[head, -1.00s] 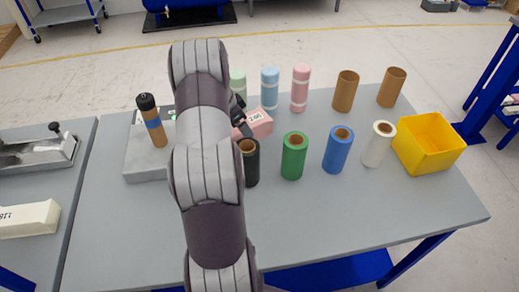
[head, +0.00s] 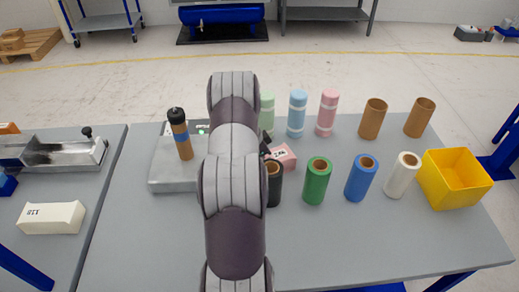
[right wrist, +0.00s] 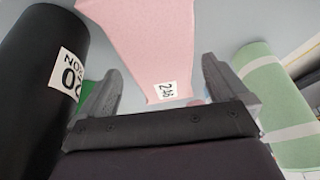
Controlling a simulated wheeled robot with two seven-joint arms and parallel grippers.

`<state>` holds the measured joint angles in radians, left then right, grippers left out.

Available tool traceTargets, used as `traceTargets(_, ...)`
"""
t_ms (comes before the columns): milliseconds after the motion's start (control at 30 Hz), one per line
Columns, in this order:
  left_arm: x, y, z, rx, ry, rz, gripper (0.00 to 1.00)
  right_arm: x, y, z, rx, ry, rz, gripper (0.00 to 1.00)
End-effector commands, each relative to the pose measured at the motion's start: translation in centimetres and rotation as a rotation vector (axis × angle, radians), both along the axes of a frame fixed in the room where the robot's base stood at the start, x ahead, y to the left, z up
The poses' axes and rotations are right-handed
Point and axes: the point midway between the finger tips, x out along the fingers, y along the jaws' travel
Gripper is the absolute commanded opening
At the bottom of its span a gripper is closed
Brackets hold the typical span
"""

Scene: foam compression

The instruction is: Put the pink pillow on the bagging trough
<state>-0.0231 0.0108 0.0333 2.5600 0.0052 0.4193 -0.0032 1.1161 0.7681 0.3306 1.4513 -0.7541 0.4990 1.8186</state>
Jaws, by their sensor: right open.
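The pink pillow (head: 286,155), a pale pink block with a small white label, lies on the grey table behind the black roll, partly hidden by my right arm. In the right wrist view the pillow (right wrist: 140,35) lies ahead of my right gripper (right wrist: 159,72), whose two fingers are spread apart with its labelled end between them. I cannot tell whether they touch it. In the head view that gripper is mostly hidden behind my arm. The bagging trough (head: 62,152), a shiny metal tray, is on the left table. My left gripper is out of view.
A black roll (right wrist: 38,75) and a pale green roll (right wrist: 268,88) flank my right gripper. Green (head: 317,181), blue (head: 361,178) and white (head: 402,176) rolls stand to the right, before a yellow bin (head: 450,190). A white pillow (head: 50,218) lies near the trough.

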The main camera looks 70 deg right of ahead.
Motion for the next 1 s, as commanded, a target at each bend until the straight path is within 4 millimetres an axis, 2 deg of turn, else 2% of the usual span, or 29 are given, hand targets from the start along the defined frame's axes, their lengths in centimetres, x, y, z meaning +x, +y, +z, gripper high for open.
traceTargets(200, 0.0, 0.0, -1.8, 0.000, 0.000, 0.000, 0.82, 1.0, 1.4, 3.8, -0.005, -0.002, 0.002, 1.00)
traceTargets(500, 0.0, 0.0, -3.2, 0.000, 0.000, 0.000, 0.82, 2.0, 3.2, 8.9, -0.001, 0.000, 0.000, 1.00)
traceTargets(633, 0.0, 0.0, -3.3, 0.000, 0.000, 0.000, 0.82, 2.2, 3.5, 9.8, 0.000, 0.000, 0.000, 1.00)
traceTargets(867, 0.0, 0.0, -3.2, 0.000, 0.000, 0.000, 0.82, 2.3, 3.6, 10.0, 0.002, 0.001, 0.004, 1.00)
traceTargets(967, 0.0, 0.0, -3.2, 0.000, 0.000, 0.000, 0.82, 4.2, 5.5, 10.1, 0.028, 0.004, 0.103, 1.00)
traceTargets(1000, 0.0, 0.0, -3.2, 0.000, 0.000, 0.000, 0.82, 6.0, 7.5, 10.3, 0.051, 0.010, 0.208, 1.00)
